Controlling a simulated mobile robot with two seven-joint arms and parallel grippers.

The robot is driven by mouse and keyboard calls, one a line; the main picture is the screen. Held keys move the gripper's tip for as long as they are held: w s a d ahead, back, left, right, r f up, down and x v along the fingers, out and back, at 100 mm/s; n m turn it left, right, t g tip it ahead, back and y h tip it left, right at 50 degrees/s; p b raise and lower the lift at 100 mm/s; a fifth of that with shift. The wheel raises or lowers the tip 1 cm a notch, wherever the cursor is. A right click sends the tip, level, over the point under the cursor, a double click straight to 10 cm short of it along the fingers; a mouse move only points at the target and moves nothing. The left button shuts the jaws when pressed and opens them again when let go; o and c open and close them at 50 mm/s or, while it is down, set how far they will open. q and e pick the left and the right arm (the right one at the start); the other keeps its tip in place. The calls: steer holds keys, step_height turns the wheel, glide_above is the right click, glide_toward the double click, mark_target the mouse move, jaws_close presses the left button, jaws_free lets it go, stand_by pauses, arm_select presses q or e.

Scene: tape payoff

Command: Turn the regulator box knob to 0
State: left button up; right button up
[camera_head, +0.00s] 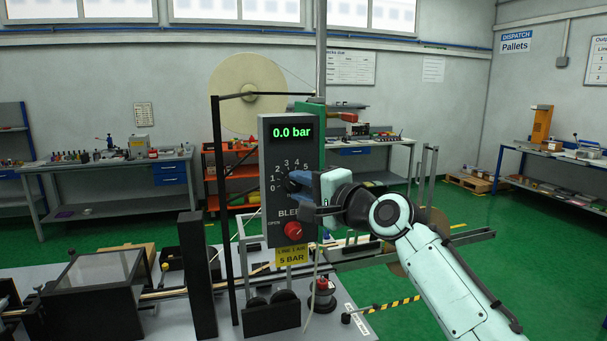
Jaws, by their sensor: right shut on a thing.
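The regulator box (268,213) is a dark grey upright box with a green display (291,132) reading "0.0 bar". A dial scale with white numbers from 0 upward sits below the display. My right gripper (297,188) reaches in from the right across the box's face and is shut at the dial's centre, on the knob. The gripper hides most of the knob and the right part of the scale, so I cannot tell where its pointer stands. A red button (293,230) sits lower on the box, under the lettering "BLEED". My left gripper is not in view.
A yellow "5 BAR" label (291,256) hangs below the box. A large cream tape reel (240,92) stands behind it. A dark post (197,275) and a clear-sided box (100,285) stand at left on the machine bed. Green floor is free at right.

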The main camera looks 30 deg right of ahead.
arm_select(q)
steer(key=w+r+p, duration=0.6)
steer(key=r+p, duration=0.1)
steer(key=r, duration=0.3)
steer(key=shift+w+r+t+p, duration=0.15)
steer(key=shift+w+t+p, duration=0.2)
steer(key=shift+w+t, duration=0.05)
arm_select(e)
steer(key=shift+w+a+r+n+g+h, duration=0.15)
steer(key=shift+n+g+h, duration=0.4)
steer(key=shift+n, duration=0.9)
steer(key=shift+s+a+r+n+g+h, duration=0.15)
steer(key=shift+n+g+h, duration=0.35)
steer(key=shift+n, duration=0.9)
steer(key=shift+w+r+n+g+h, duration=0.15)
steer(key=shift+n+g+h, duration=0.4)
steer(key=shift+n, duration=0.9)
steer(key=o, duration=1.1)
steer(key=shift+s+r, duration=0.1)
steer(key=shift+s, duration=0.45)
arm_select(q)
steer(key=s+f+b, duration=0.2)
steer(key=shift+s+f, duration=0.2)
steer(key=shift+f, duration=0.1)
arm_select(e)
steer(key=v, duration=1.2)
steer(key=shift+s+a+r, duration=0.1)
steer(key=shift+s+r, duration=0.05)
steer(key=shift+s, duration=0.05)
